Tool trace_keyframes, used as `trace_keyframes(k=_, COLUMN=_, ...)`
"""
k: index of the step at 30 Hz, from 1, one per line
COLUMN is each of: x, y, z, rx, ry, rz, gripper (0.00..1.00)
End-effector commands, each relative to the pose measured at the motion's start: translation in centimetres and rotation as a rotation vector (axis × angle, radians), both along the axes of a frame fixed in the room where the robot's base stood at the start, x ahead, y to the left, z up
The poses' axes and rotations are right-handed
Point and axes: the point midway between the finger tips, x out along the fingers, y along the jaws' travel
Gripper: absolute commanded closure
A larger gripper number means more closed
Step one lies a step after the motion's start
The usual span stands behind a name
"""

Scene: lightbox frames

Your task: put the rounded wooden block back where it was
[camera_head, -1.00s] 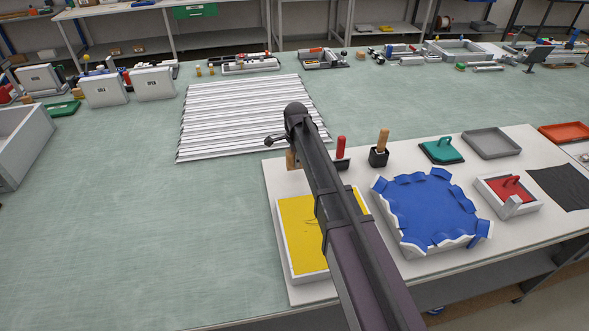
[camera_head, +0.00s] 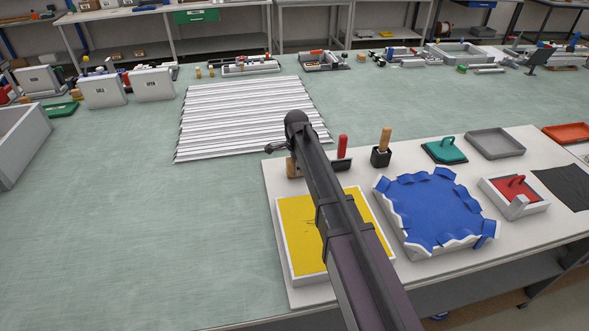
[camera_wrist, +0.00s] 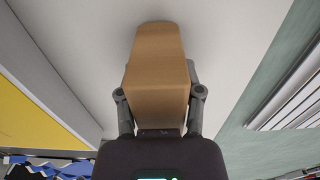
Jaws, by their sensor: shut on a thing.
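The rounded wooden block (camera_head: 293,168) is tan with a rounded far end. It shows partly behind my arm in the head view, over the left back corner of the white board. In the wrist view the block (camera_wrist: 157,62) points away from the palm, over the pale board surface. My gripper (camera_wrist: 158,96) is shut on it, with one finger on each side. In the head view my gripper (camera_head: 281,148) shows beside the arm's end. I cannot tell whether the block touches the board.
The yellow-bottomed tray (camera_head: 298,235) lies just in front, partly behind my arm. A red-handled tool (camera_head: 343,146) and a black holder with a wooden handle (camera_head: 381,155) stand to the right. A ribbed metal sheet (camera_head: 245,115) lies behind. The blue-lined tray (camera_head: 430,210) is farther right.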

Motion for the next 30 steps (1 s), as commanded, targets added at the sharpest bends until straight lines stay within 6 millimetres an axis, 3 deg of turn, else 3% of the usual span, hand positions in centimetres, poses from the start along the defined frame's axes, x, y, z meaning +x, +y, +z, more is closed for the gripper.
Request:
trace_keyframes(k=8, x=0.00, y=-0.04, z=-0.37, rx=0.000, ry=0.000, rz=0.000, gripper=0.90)
trace_keyframes(k=9, x=0.01, y=-0.04, z=-0.31, rx=0.000, ry=0.000, rz=-0.001, gripper=0.46)
trace_keyframes(k=12, x=0.00, y=-0.05, z=-0.26, rx=0.000, ry=0.000, rz=-0.001, gripper=0.18)
trace_keyframes(k=30, x=0.02, y=-0.09, z=0.19, rx=0.000, ry=0.000, rz=-0.001, gripper=0.18)
